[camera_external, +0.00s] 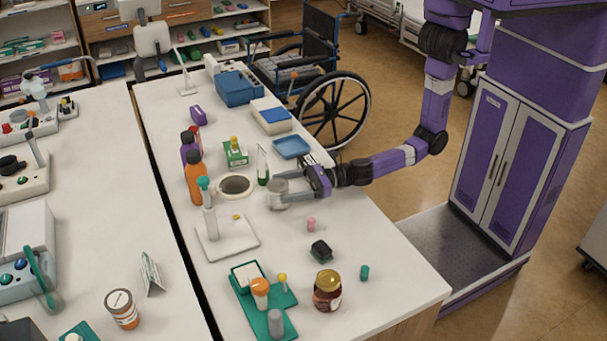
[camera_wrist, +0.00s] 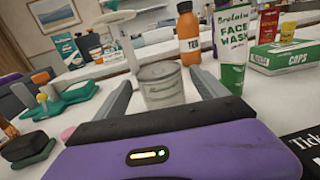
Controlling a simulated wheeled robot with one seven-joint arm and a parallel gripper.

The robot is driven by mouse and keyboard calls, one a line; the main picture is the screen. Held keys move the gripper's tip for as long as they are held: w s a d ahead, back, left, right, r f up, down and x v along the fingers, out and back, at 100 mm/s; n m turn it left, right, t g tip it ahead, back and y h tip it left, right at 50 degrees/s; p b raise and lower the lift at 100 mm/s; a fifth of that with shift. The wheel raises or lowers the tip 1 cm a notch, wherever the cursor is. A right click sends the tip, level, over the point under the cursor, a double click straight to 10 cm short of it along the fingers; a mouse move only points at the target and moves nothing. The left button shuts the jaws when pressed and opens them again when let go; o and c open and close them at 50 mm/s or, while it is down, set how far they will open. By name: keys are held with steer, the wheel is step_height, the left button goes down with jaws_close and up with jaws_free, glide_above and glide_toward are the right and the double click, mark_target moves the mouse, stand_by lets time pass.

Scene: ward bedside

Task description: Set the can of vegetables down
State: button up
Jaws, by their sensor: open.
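The can of vegetables (camera_external: 279,196) is a small grey can. It stands upright on the white table (camera_external: 330,245), between the fingers of my gripper (camera_external: 288,186). In the wrist view the can (camera_wrist: 161,86) shows pale and cylindrical, with a finger of my gripper (camera_wrist: 162,98) on each side. The fingers are open, with a gap visible between them and the can. The can's base is partly hidden by my gripper in the wrist view.
A green-and-white face wash tube (camera_external: 263,165) stands close behind the can. Orange bottle (camera_external: 195,178), green box (camera_external: 236,153), blue tray (camera_external: 291,147) and a round dark-topped item (camera_external: 235,186) are nearby. A pink item (camera_external: 311,224) and black item (camera_external: 321,250) lie in front. Free table is at right front.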

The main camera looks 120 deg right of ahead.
steer(key=s, duration=0.3)
steer(key=s+a+b, duration=0.1)
steer(key=s, duration=0.5)
steer(key=shift+s+a, duration=0.2)
steer(key=shift+a, duration=0.05)
